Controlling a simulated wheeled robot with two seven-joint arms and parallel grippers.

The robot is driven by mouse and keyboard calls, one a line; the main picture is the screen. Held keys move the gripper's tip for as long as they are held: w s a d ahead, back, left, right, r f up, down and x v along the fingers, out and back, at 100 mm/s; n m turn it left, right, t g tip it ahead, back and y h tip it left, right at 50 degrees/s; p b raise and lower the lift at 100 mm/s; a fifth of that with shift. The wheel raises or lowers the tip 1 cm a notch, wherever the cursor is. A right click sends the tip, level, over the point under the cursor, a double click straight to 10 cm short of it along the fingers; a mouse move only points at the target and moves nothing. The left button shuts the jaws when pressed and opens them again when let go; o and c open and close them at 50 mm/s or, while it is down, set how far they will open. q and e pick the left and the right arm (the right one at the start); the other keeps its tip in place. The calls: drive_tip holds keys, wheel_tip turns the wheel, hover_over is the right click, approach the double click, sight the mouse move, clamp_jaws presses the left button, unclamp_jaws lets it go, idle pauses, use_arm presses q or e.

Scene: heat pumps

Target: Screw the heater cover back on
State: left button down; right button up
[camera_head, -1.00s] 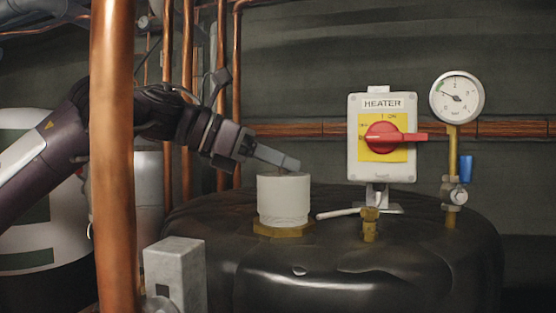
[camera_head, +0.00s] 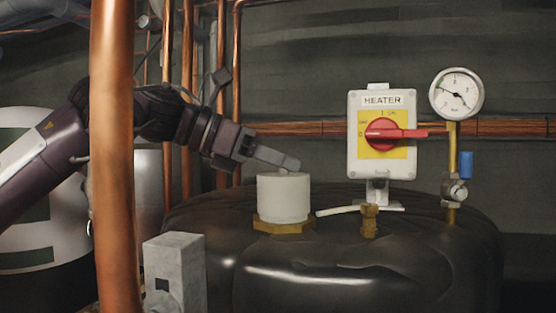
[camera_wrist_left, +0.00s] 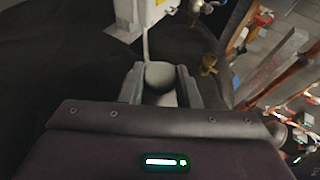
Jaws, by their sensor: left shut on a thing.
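The heater cover (camera_head: 284,199) is a white ribbed cylinder. It sits upright on a brass hex fitting (camera_head: 283,226) on top of the black tank (camera_head: 370,270). My left gripper (camera_head: 288,164) reaches in from the left, its fingers at the top of the cover. In the left wrist view my left gripper (camera_wrist_left: 161,92) has a finger on either side of the cover (camera_wrist_left: 160,75) and is shut on it. The cover's lower part and the fitting are hidden there. My right gripper is in neither view.
A heater switch box (camera_head: 354,135) with a red handle (camera_head: 390,133) stands behind the cover. A pressure gauge (camera_head: 457,94) and a blue-handled valve (camera_head: 455,192) are to its right. A copper pipe (camera_head: 113,200) crosses in front of my left arm. A grey box (camera_head: 174,275) is at the front.

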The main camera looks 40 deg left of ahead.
use_arm(q)
drive_tip(key=shift+f, duration=0.3)
idle(0.4)
drive_tip(key=shift+r, duration=0.1)
drive_tip(key=shift+m+g+h+p, duration=0.4)
drive_tip(key=shift+m+h+p, duration=0.05)
drive_tip(key=shift+m+h, duration=0.15)
drive_tip(key=shift+w+a+r+m+g+h+p, duration=0.1)
drive_tip(key=shift+m+g+h+p, duration=0.5)
drive_tip(key=shift+m+h+p, duration=0.15)
drive_tip(key=shift+m+g, duration=0.3)
drive_tip(key=shift+m, duration=0.05)
drive_tip(key=shift+h+p, duration=0.25)
drive_tip(key=shift+p, duration=0.1)
